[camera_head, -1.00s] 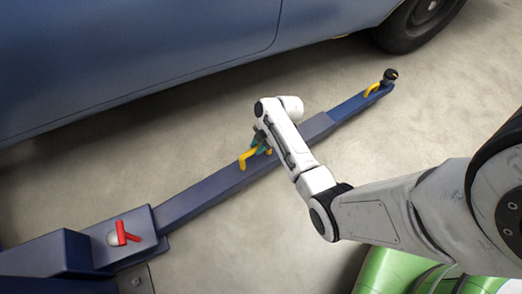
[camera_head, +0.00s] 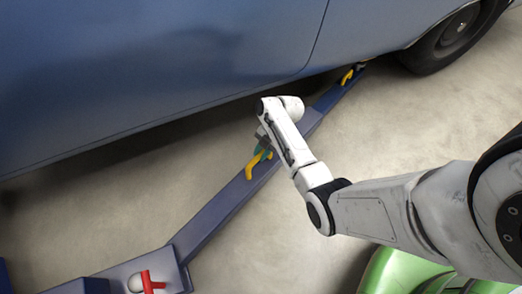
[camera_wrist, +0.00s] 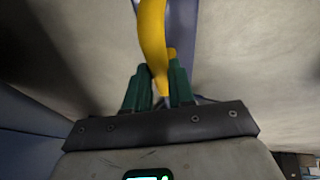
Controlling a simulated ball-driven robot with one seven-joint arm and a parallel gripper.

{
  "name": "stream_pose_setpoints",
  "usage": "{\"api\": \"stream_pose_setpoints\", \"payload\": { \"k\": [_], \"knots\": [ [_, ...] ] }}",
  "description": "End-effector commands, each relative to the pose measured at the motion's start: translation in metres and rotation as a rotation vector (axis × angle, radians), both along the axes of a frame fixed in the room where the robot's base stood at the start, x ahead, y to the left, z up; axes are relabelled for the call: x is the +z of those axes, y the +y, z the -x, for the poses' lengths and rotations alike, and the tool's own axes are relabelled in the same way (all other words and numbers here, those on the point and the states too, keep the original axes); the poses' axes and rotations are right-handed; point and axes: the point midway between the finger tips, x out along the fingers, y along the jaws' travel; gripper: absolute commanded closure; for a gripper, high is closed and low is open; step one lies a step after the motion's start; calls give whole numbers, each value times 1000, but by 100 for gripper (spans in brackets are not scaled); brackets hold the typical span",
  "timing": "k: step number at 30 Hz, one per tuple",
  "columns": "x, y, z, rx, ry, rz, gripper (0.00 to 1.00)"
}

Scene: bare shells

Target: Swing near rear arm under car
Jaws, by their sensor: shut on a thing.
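The blue lift arm (camera_head: 213,218) runs diagonally from a hinge block at lower left to its far end at the car's sill, close to the wheel. A yellow handle (camera_head: 252,167) stands on its middle. My gripper (camera_head: 265,146) is at this handle. In the wrist view the green fingers (camera_wrist: 157,88) are shut on the yellow handle (camera_wrist: 153,40). A second yellow handle (camera_head: 347,76) is near the far end, whose tip is partly hidden beneath the car's edge. The blue car (camera_head: 170,70) fills the upper left.
A red lever (camera_head: 150,282) stands on the hinge block (camera_head: 170,268) at the bottom. The car's wheel (camera_head: 455,40) is at upper right, a little right of the arm's far end. Bare concrete floor (camera_head: 370,135) lies between the arm and the wheel.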

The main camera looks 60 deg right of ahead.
Motion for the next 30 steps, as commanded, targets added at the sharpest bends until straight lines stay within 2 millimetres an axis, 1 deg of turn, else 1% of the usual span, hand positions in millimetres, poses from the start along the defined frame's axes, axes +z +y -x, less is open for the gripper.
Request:
{"api": "stream_pose_setpoints", "payload": {
  "k": [1,3,4,11,25,28,30],
  "knots": [
    [3,-1,-10,5,-26,11,100],
    [3,-1,-11,5,-27,11,100],
    [3,-1,-11,6,-29,12,74],
    [3,-1,-11,4,-28,12,52],
    [3,-2,-7,0,-19,9,52],
    [9,-4,-6,-1,-19,9,52],
    [17,-6,-4,-2,-18,9,52]
  ]
}}
